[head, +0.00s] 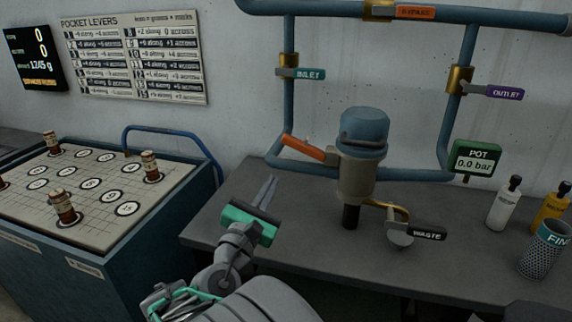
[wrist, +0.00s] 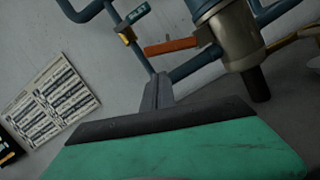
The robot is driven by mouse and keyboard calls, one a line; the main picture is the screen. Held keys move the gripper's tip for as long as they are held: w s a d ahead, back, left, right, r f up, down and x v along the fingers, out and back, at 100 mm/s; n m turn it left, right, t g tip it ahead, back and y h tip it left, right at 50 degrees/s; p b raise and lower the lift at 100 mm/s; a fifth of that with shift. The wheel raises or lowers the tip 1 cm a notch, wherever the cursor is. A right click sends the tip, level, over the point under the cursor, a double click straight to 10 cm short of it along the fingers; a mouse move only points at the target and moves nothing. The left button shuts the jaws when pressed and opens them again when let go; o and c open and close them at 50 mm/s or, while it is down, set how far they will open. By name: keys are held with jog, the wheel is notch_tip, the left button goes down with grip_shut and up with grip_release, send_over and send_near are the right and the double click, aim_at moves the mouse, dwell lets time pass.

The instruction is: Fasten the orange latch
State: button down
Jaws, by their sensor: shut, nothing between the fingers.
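The orange latch (head: 303,149) sticks out to the left from the side of the pot (head: 358,170), just below its blue lid (head: 364,130). It slants up toward its outer end in the head view. The latch also shows in the wrist view (wrist: 171,47), beyond my fingertips and a little to the right. My gripper (head: 268,184) is shut and empty, its thin grey fingers pointing up and forward. It is left of the pot and below the latch, apart from both. The fingers also show in the wrist view (wrist: 158,82).
Blue pipes (head: 289,110) with a teal inlet handle (head: 308,74) stand behind the pot. A waste handle (head: 427,233) and small bowl (head: 399,236) are at its right. A board cabinet (head: 150,240) stands left. The counter front is mostly clear.

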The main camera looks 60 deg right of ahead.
aim_at(304, 147)
jog(key=p+x, duration=0.3)
jog(key=x, duration=0.7)
jog(key=shift+p, duration=0.3)
